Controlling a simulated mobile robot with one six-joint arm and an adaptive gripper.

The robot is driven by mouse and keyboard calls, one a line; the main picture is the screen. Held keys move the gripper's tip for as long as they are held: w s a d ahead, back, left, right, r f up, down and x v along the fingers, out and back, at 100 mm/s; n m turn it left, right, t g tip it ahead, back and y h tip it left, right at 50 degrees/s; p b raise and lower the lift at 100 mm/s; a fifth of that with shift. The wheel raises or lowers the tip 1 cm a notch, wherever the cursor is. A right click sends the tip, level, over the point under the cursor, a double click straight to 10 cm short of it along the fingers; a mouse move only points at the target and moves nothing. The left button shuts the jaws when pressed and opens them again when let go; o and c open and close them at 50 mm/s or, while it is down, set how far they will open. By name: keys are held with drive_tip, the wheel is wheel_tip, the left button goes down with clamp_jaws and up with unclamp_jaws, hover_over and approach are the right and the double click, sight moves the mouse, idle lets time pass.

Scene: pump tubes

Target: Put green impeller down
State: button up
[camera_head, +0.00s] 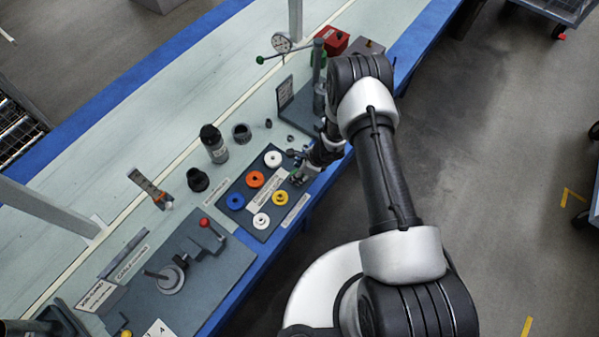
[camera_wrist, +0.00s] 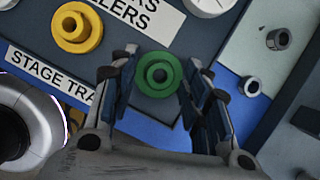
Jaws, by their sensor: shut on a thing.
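The green impeller (camera_wrist: 158,75) is a round ringed part with a centre hole, between the two fingers of my gripper (camera_wrist: 160,98) in the wrist view. My gripper is shut on it, over the near corner of the dark tray (camera_wrist: 112,60). I cannot tell whether the impeller touches the tray. In the head view my gripper (camera_head: 297,166) is at the tray's right end, and the impeller there is mostly hidden by it.
On the tray are a yellow impeller (camera_head: 280,198), orange impeller (camera_head: 256,179), blue impeller (camera_head: 235,201) and white impellers (camera_head: 273,159) (camera_head: 261,221). Dark cylinders (camera_head: 214,145) stand left of the tray. The table's blue edge runs beside the tray.

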drive_tip(key=shift+f, duration=0.2)
drive_tip(key=o, duration=1.3)
